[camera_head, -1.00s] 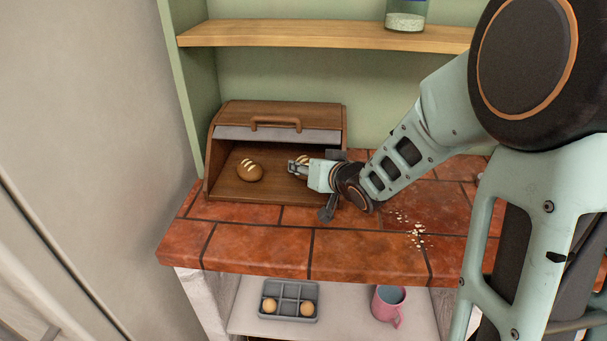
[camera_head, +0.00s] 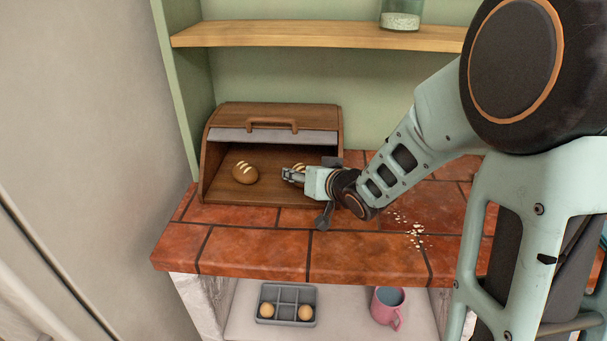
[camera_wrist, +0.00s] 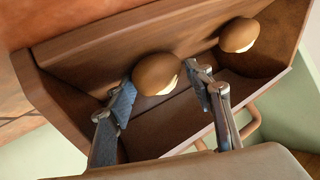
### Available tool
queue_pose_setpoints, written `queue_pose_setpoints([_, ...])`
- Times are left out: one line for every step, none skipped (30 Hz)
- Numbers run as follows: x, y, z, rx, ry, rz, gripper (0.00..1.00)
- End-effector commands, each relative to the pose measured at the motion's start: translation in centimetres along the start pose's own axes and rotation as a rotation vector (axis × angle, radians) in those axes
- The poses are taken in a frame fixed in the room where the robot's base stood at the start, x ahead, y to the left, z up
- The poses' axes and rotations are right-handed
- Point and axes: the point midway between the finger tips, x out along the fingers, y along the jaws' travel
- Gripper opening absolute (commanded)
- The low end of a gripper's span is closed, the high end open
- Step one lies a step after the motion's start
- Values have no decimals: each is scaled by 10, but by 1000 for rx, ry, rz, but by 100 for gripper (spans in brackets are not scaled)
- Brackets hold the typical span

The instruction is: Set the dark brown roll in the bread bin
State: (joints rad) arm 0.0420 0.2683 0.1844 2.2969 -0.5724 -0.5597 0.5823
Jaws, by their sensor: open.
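The wooden bread bin (camera_head: 212,187) stands open on the tiled counter, its door raised. One brown scored roll (camera_head: 245,172) rests inside at the left; it also shows in the wrist view (camera_wrist: 239,35). A second brown roll (camera_wrist: 157,72) lies inside the bin at my gripper (camera_wrist: 168,95), between or just beyond the open fingers. In the head view this second roll (camera_head: 299,167) is mostly hidden behind my gripper (camera_head: 288,175). I cannot tell whether the fingers touch it. Both rolls look similarly brown.
Pale crumbs (camera_head: 410,228) lie on the tiles right of the bin. A wooden shelf (camera_head: 320,36) with a glass jar (camera_head: 401,14) is above. Below the counter are a grey divided tray (camera_head: 289,304) with two round items and a pink mug (camera_head: 387,308). The front tiles are clear.

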Motion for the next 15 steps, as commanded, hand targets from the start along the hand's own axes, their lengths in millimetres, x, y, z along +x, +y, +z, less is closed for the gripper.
queue_pose_setpoints([-6,0,-2,0,2,1,48])
queue_pose_setpoints([-10,0,-2,0,1,1,48])
queue_pose_setpoints([-17,0,-3,0,2,1,48])
queue_pose_setpoints([-22,0,-3,0,3,2,48])
queue_pose_setpoints([-28,0,-3,0,2,3,48])
queue_pose_setpoints([-36,0,-4,-1,3,3,48])
queue_pose_setpoints([-43,0,-4,-1,2,3,48])
queue_pose_setpoints([-50,0,-4,0,3,4,48])
queue_pose_setpoints([-58,0,-4,-2,2,3,48])
queue_pose_setpoints([-65,0,-4,-1,3,3,48])
queue_pose_setpoints([-72,0,-4,-1,3,2,48])
queue_pose_setpoints([-80,0,-4,-1,3,3,48])
queue_pose_setpoints([-87,0,-5,-2,3,3,48])
queue_pose_setpoints([-93,0,-4,0,2,3,48])
queue_pose_setpoints([-101,0,-4,-1,3,3,48])
